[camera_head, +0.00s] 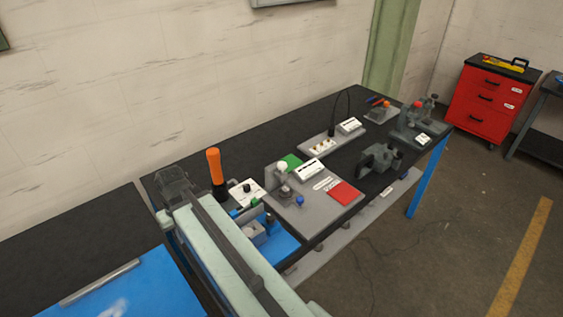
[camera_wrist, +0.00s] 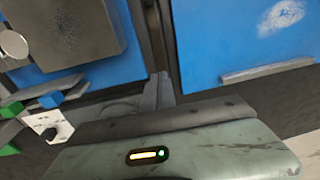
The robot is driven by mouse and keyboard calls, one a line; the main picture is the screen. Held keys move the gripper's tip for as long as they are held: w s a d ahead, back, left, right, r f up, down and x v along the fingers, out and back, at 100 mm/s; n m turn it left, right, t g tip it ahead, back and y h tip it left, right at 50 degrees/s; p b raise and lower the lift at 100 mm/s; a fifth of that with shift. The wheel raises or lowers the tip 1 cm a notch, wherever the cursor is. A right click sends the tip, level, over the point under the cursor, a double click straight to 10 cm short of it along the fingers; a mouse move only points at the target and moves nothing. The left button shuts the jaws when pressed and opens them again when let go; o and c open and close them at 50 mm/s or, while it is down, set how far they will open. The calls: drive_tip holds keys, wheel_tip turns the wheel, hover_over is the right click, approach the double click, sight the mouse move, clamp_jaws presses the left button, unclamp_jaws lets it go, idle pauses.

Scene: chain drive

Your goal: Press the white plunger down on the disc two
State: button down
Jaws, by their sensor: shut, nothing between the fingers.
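In the head view a white plunger knob (camera_head: 282,166) stands upright on a small dark station on the grey board (camera_head: 318,208). A grey disc (camera_head: 285,191) shows at its foot; I cannot read any number on it. My gripper (camera_head: 172,178) is at the far end of my pale green arm, well left of the plunger and apart from it. It is shut and empty. In the wrist view the grey finger parts (camera_wrist: 162,88) show in the middle; the plunger is not recognisable there.
A green pad (camera_head: 291,161), red pad (camera_head: 345,194) and blue knob (camera_head: 300,200) share the board. An orange handle (camera_head: 215,167) stands upright between my gripper and the board. A blue fixture (camera_head: 272,243) is near my arm. A dark vise (camera_head: 381,158) stands to the right.

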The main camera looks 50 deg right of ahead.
drive_tip(key=w+d+r+m+t+y+p, duration=0.1)
drive_tip(key=d+r+p, duration=0.15)
drive_tip(key=d, duration=0.35)
drive_tip(key=w+d+r+m+t+p, duration=0.1)
drive_tip(key=w+d+r, duration=0.15)
drive_tip(key=d, duration=0.35)
wheel_tip(320, 180, up, 13)
drive_tip(key=m+t+h+p, duration=0.2)
drive_tip(key=m+t+p, duration=0.4)
hover_over(284, 165)
drive_tip(key=shift+w+d+f, duration=0.1)
drive_tip(key=shift+f, duration=0.05)
drive_tip(key=shift+f, duration=0.1)
wheel_tip(284, 165, down, 9)
drive_tip(key=b, duration=0.9)
drive_tip(key=shift+r, duration=0.2)
drive_tip(key=shift+f, duration=0.15)
